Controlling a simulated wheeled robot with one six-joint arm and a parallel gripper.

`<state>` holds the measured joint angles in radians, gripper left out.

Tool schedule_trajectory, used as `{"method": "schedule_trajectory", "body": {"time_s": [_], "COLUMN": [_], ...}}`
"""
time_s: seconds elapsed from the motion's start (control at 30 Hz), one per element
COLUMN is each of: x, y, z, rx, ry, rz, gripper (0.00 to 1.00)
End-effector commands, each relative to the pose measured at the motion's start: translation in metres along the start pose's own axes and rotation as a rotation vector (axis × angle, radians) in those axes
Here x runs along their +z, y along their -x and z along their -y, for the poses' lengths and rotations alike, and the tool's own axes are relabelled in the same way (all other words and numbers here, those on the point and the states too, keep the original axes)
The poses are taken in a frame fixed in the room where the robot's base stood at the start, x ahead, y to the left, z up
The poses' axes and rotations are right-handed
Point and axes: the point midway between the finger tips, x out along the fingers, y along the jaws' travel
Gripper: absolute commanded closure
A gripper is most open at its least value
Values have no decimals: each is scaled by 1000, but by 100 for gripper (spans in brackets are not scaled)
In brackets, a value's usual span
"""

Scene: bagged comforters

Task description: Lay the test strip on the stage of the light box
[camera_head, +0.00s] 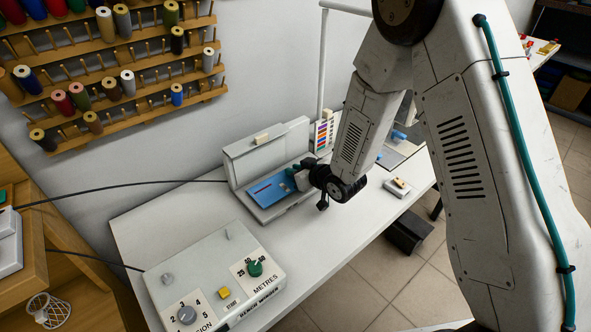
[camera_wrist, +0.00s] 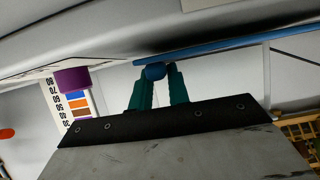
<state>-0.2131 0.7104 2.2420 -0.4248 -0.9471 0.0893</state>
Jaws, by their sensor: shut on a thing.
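The light box (camera_head: 240,158), pale grey with its lid raised, stands at the back of the white table. A flat blue piece with a dark red mark, which looks like the test strip (camera_head: 268,190), is over its stage; I cannot tell whether it touches. In the wrist view the strip (camera_wrist: 225,41) is a thin blue bar seen edge-on, with a rounded blue grip (camera_wrist: 155,72) below it. My gripper (camera_head: 296,172) is at the strip's right end. In the wrist view its teal fingers (camera_wrist: 156,80) are shut on the blue grip. The stage is mostly hidden.
A control box (camera_head: 215,280) with dials stands at the table's near left. A colour chart (camera_head: 323,135) is right of the light box. A small pale block (camera_head: 397,187) lies near the right edge. Thread spools (camera_head: 110,88) hang on the wall. The table between the boxes is clear.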

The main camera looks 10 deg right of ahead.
Motion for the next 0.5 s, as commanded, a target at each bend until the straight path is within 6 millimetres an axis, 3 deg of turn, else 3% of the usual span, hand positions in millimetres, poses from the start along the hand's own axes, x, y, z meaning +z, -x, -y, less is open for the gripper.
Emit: {"method": "schedule_trajectory", "body": {"time_s": [0.47, 0.5], "x": [7, 7], "y": [-3, -3], "z": [0, 0], "rx": [0, 0], "ry": [0, 0], "rz": [1, 0], "gripper": [100, 80]}}
